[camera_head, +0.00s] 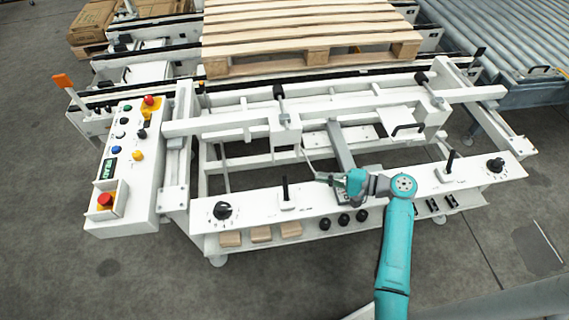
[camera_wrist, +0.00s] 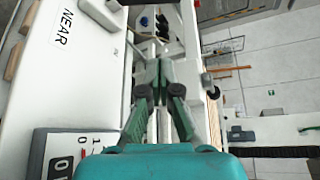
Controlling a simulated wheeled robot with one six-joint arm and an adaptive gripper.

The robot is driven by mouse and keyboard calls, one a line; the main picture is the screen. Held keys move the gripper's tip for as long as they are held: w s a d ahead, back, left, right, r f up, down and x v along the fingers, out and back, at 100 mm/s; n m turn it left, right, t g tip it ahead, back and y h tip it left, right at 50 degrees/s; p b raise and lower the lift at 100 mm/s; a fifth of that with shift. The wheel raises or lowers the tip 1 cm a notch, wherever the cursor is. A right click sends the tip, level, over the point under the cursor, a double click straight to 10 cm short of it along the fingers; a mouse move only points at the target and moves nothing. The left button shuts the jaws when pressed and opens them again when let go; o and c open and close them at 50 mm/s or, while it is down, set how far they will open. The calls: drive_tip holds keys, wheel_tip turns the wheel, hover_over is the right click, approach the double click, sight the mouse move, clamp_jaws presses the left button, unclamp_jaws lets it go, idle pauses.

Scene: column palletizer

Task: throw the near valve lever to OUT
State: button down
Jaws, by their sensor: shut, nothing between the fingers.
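A black valve lever (camera_head: 285,188) stands roughly upright on the left part of the white front panel (camera_head: 252,206). In the wrist view a NEAR label (camera_wrist: 62,28) is on the white panel at the upper left. A second black lever (camera_head: 450,161) stands farther right. My gripper (camera_head: 322,178) is over the panel's middle, a short way right of the left lever and apart from it. In the wrist view my gripper (camera_wrist: 158,68) has its fingers together with nothing between them. The OUT marking is not legible.
Black knobs (camera_head: 222,210) and (camera_head: 496,165) flank the levers. A small counter box (camera_wrist: 62,155) sits close beside my gripper. A control box (camera_head: 122,165) stands left, and a wooden pallet (camera_head: 310,50) lies behind. Wooden blocks (camera_head: 262,233) rest on the shelf below.

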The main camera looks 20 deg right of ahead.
sight(286, 188)
drive_tip(key=shift+w+r, duration=0.1)
drive_tip(key=shift+w, duration=0.25)
drive_tip(key=shift+w+a, duration=0.3)
drive_tip(key=w+a, duration=0.1)
drive_tip(key=a, duration=0.1)
drive_tip(key=w+a, duration=0.1)
drive_tip(key=a, duration=0.2)
drive_tip(key=w+a+f, duration=0.1)
drive_tip(key=w+a, duration=0.1)
drive_tip(key=shift+w+a+f, duration=0.1)
drive_tip(key=shift+a, duration=0.1)
drive_tip(key=shift+s+a+r, duration=0.35)
drive_tip(key=shift+s+r, duration=0.05)
drive_tip(key=shift+s, duration=0.3)
